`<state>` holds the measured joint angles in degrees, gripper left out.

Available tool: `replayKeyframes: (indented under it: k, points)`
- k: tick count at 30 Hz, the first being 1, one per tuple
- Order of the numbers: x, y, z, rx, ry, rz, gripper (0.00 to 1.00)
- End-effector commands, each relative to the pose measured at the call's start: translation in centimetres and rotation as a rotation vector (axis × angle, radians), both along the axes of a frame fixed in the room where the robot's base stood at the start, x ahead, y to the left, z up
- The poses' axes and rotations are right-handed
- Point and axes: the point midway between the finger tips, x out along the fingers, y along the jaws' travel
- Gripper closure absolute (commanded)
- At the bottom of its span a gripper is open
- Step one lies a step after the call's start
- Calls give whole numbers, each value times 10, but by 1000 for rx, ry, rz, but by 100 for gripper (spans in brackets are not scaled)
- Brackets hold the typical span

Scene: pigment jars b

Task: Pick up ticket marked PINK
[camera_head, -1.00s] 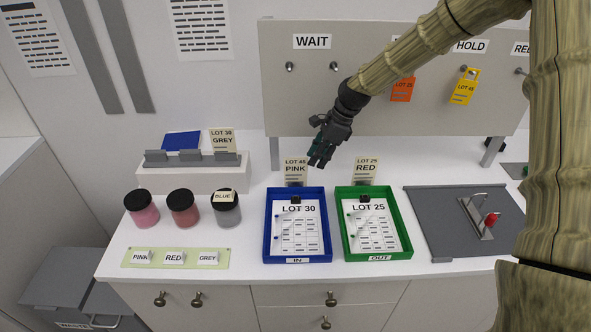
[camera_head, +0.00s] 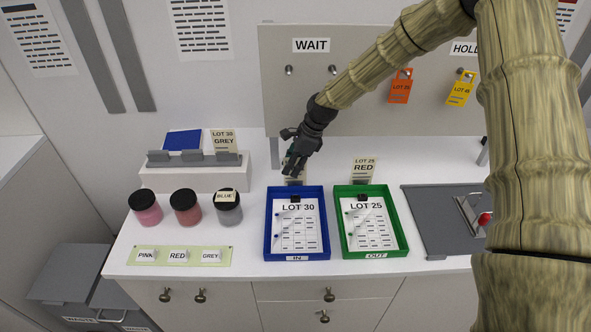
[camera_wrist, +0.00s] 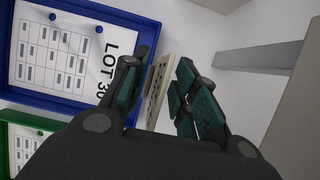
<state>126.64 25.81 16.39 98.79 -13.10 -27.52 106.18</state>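The cream ticket (camera_head: 295,181), which reads LOT 45 PINK in the earlier head view, stands behind the blue tray's back edge. My gripper (camera_head: 292,167) now covers most of it in the head view. In the wrist view the ticket (camera_wrist: 159,88) is seen nearly edge-on between my two fingers (camera_wrist: 164,60). The fingers are spread, with a gap on the left finger's side; whether the right finger touches the ticket is unclear. A small label reading PINK (camera_head: 147,255) lies on the pale green strip at the front left.
The blue IN tray (camera_head: 268,232) and green OUT tray (camera_head: 402,235) stand just in front. A RED ticket (camera_head: 363,169) stands to the right. Three jars (camera_head: 185,207) and a white ticket rack (camera_head: 195,178) are at left. A grey board (camera_head: 390,105) rises behind.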

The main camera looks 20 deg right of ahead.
Motion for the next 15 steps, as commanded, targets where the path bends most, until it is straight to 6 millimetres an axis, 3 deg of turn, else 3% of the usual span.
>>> replayKeyframes:
  k: [14, 15]
  points:
    - [2, 5, -12, 1, -2, 1, 71]
    - [2, 5, -12, 1, -2, 1, 77]
